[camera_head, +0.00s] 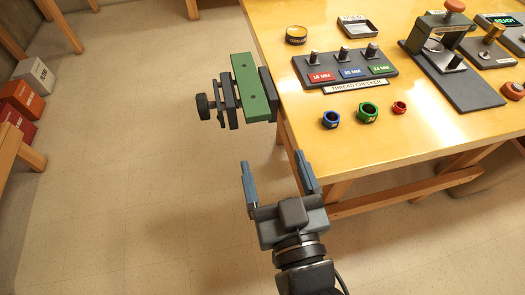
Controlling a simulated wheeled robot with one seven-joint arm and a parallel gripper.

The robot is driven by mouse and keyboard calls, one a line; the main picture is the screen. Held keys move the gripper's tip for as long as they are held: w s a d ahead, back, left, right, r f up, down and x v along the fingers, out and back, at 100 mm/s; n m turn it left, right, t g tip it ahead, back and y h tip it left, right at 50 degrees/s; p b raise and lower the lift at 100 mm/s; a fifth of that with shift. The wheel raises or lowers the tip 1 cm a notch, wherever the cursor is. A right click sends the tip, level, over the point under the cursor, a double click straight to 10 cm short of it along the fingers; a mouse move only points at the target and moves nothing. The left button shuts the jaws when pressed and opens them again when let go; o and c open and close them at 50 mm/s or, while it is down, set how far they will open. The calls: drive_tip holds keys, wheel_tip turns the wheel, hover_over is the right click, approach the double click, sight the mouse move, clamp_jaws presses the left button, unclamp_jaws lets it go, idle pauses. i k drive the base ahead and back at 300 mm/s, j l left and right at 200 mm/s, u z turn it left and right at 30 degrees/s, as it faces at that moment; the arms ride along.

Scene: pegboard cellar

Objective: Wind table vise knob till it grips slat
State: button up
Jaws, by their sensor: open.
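The table vise (228,98) is fixed at the left edge of the wooden table and sticks out beyond it. Its dark round knob (203,106) is at the vise's outer left end. A green slat (254,88) with two small holes lies at the vise, between its dark jaws and the table side. I cannot tell whether the jaws touch it. My gripper (277,170) is open and empty, with blue-grey fingers spread wide. It is in front of the vise, below and right of the knob in the picture, and apart from both.
The wooden table (430,135) fills the right side. It holds a thread checker (345,70), blue (330,119), green (368,110) and red (399,107) nuts, and a dark press (450,65). Boxes (22,96) stand at far left. The floor left of the vise is clear.

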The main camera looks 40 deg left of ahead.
sight(203, 107)
drive_tip(key=u, duration=1.35)
